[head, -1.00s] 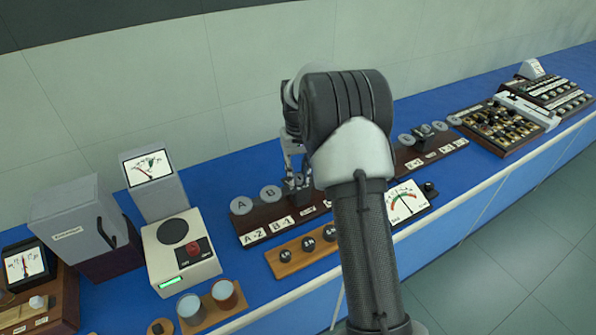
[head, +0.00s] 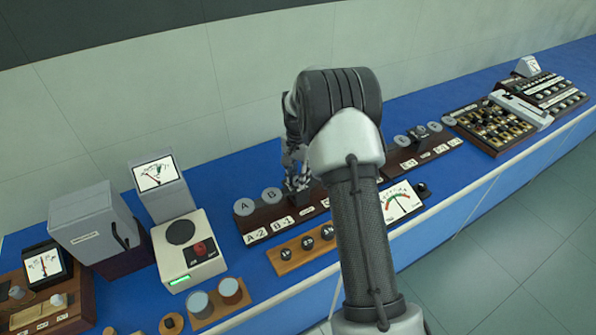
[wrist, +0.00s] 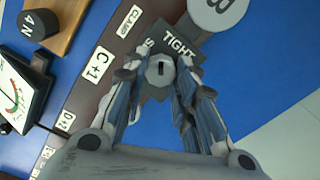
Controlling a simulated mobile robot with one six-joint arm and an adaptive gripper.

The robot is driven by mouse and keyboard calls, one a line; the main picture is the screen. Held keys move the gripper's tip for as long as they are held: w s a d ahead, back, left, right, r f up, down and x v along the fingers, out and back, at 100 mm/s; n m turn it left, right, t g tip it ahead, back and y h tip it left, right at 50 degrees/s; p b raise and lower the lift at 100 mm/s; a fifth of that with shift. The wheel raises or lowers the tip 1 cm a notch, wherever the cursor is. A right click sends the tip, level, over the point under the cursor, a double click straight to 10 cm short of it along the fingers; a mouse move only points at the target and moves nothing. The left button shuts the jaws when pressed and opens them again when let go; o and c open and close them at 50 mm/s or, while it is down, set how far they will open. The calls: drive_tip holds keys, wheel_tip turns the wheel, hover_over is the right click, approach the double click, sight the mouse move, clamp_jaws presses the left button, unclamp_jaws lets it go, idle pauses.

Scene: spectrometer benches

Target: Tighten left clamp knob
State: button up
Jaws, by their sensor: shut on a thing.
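The left clamp knob (wrist: 160,72) is a grey knob with a dark slot in its top, in the upper middle of the wrist view. It sits by a dark plate (wrist: 185,42) lettered TIGHT, with a CLAMP label close by. My gripper (wrist: 161,76) is shut on the knob, one finger on each side of it. In the head view my gripper (head: 298,181) is down at the left dark rack (head: 262,220), just right of disc B (head: 271,196). My arm hides part of this rack, and the knob is hard to make out there.
A wooden strip with black knobs (head: 306,244) lies in front of the rack. A meter (head: 402,203) stands to the right. A second rack (head: 425,150) is further right.

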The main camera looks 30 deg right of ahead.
drive_tip(key=m+p, duration=0.1)
drive_tip(key=m, duration=0.2)
drive_tip(key=shift+r+m, duration=0.1)
drive_tip(key=shift+m, duration=0.2)
drive_tip(key=shift+m+p, duration=0.45)
drive_tip(key=shift+m, duration=1.45)
drive_tip(key=shift+s, duration=0.1)
drive_tip(key=o, duration=1.1)
drive_tip(key=shift+c, duration=0.2)
wheel_tip(320, 180, up, 12)
